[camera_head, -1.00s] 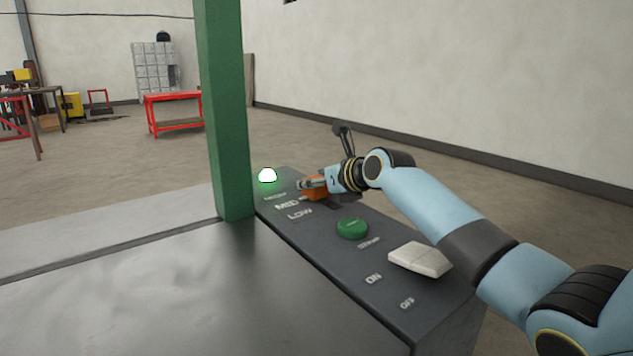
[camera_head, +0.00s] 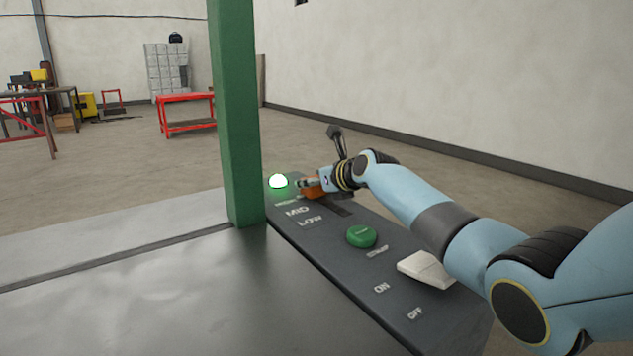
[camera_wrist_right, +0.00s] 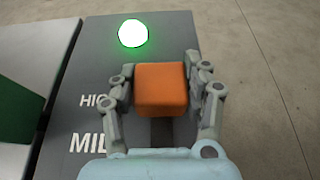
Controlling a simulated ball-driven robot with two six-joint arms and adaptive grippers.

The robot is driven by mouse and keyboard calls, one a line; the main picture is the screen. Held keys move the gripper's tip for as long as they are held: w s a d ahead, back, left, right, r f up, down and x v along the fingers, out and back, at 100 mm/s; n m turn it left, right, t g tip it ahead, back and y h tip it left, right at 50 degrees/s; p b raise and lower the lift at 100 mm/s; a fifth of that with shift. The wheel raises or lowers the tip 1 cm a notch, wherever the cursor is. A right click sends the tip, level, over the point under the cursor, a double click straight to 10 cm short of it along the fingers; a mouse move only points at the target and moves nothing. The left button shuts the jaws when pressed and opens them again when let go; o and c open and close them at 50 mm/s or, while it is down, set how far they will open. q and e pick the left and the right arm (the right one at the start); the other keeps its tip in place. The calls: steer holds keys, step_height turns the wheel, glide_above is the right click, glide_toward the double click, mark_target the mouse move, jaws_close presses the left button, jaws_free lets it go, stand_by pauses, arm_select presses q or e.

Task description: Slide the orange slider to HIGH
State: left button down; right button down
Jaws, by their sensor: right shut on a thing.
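The orange slider (camera_head: 313,191) sits on the dark control panel (camera_head: 340,262) near its far end. In the right wrist view the slider (camera_wrist_right: 161,89) is a block between both fingers of my right gripper (camera_wrist_right: 162,92). My right gripper (camera_head: 308,184) is shut on it in the head view. The slider is beside the HIGH label (camera_wrist_right: 95,101), which is partly hidden by a finger. The MID label (camera_head: 297,211) and LOW label (camera_head: 310,221) lie nearer to me. The empty slot (camera_head: 335,208) shows on the near side of the slider. My left gripper is not in view.
A lit green-white lamp (camera_head: 278,181) stands just beyond the slider. A green button (camera_head: 361,237) and a white rocker switch (camera_head: 426,268) sit on the nearer panel. A green post (camera_head: 235,120) rises left of the panel.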

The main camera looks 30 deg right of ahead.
steer(key=shift+r, duration=0.1)
steer(key=c, duration=0.6)
jaws_free()
steer(key=shift+w, duration=0.2)
steer(key=shift+o, duration=0.2)
steer(key=shift+s, duration=0.1)
steer(key=v, duration=1.1)
steer(key=shift+s, duration=0.45)
